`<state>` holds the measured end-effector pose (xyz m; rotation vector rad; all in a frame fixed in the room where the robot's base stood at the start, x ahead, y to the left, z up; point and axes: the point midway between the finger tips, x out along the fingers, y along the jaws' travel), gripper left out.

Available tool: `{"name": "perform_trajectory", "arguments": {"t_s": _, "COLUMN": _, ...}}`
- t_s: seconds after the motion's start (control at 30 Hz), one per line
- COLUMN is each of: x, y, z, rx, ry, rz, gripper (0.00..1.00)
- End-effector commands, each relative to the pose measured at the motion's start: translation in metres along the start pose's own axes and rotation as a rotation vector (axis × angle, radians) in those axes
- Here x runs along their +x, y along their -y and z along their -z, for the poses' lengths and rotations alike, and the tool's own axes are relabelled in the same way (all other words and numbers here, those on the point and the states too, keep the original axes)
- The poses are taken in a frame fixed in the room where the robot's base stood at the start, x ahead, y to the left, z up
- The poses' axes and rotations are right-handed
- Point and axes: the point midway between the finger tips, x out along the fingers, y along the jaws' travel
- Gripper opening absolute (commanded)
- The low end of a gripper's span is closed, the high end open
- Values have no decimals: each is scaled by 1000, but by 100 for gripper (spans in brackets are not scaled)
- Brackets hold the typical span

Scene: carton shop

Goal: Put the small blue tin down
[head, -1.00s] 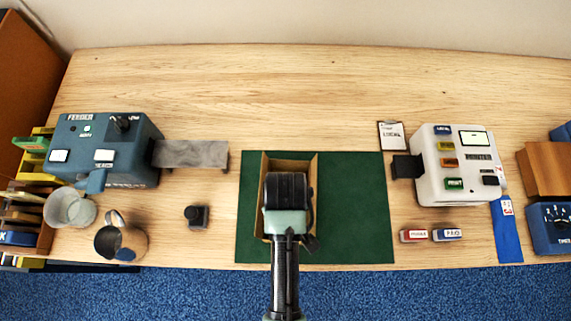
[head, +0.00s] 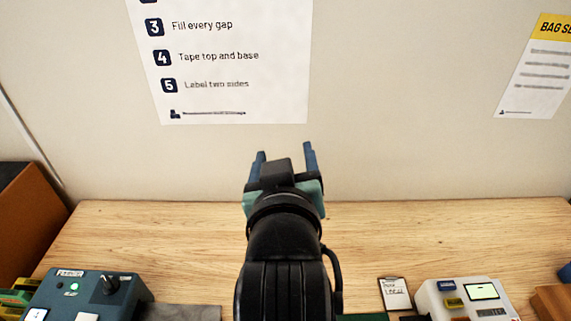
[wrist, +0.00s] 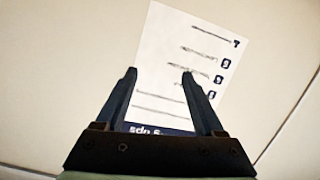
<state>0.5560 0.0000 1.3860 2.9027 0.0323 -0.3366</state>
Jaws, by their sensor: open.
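My gripper (head: 285,158) is raised in front of the wall, above the back of the wooden table. Its two blue fingers stand apart with nothing between them. In the wrist view my gripper (wrist: 160,74) is also open and empty, facing a white sheet on the wall. The small blue tin is not visible in either current view.
A white instruction sheet (head: 225,60) hangs on the wall, with another notice (head: 537,68) to its right. The feeder machine (head: 85,295) is at lower left and the white printer (head: 467,298) at lower right. A clipboard (head: 395,293) lies beside the printer. The table's back (head: 160,235) is clear.

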Motion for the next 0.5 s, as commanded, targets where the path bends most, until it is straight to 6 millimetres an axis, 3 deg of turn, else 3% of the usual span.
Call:
{"name": "perform_trajectory", "arguments": {"t_s": 0.03, "x": -13, "y": -12, "z": 54, "rx": 31, "ry": -163, "rz": -35, "gripper": 70}}
{"name": "perform_trajectory", "arguments": {"t_s": 0.1, "x": -40, "y": -27, "z": 116, "rx": 75, "ry": -373, "rz": -70, "gripper": 70}}
{"name": "perform_trajectory", "arguments": {"t_s": 0.2, "x": -88, "y": -43, "z": 187, "rx": 127, "ry": -640, "rz": -103, "gripper": 70}}
{"name": "perform_trajectory", "arguments": {"t_s": 0.33, "x": -145, "y": -56, "z": 241, "rx": 171, "ry": -890, "rz": -119, "gripper": 70}}
{"name": "perform_trajectory", "arguments": {"t_s": 0.4, "x": -166, "y": -59, "z": 256, "rx": 185, "ry": -971, "rz": -122, "gripper": 70}}
{"name": "perform_trajectory", "arguments": {"t_s": 0.5, "x": -182, "y": -61, "z": 266, "rx": 194, "ry": -1031, "rz": -123, "gripper": 70}}
